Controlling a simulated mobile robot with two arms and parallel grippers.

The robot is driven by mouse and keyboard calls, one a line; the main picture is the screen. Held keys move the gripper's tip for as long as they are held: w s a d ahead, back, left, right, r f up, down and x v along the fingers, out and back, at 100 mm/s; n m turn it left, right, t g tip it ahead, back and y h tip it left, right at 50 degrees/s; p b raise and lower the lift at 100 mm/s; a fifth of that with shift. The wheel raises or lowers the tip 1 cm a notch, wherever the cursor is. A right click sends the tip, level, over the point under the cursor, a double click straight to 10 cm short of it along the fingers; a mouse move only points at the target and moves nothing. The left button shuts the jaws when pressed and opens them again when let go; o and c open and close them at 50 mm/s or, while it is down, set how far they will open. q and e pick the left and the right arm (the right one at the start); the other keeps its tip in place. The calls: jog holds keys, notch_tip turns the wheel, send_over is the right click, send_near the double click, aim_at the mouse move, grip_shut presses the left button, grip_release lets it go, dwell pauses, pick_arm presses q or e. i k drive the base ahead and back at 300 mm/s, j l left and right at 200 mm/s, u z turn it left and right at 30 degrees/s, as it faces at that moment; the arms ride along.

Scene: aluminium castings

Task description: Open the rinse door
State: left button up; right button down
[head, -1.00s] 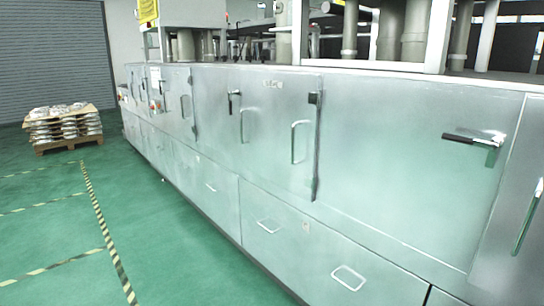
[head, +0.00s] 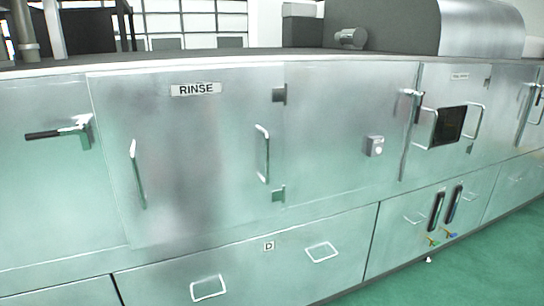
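The rinse door (head: 195,160) is a flat silvery metal panel left of centre, and it looks closed. A white RINSE label (head: 195,89) is on its upper part. A left bar handle (head: 138,173) and a right bar handle (head: 263,153) stand upright on it. An upper hinge (head: 279,95) and a lower hinge (head: 279,194) sit at its right edge. A latch lever with a black grip (head: 42,135) lies roughly level on the panel just left of the door. Neither of my grippers is in view.
Drawers with loop handles (head: 208,288) run below the door. To the right are a plain panel with a small grey box (head: 375,146) and another door with a dark window (head: 449,126). Green floor (head: 480,265) is clear at the lower right.

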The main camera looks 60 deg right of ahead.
aim_at(189, 152)
jog(key=z, duration=1.35)
jog(key=j+z, duration=0.25)
jog(key=j, duration=0.15)
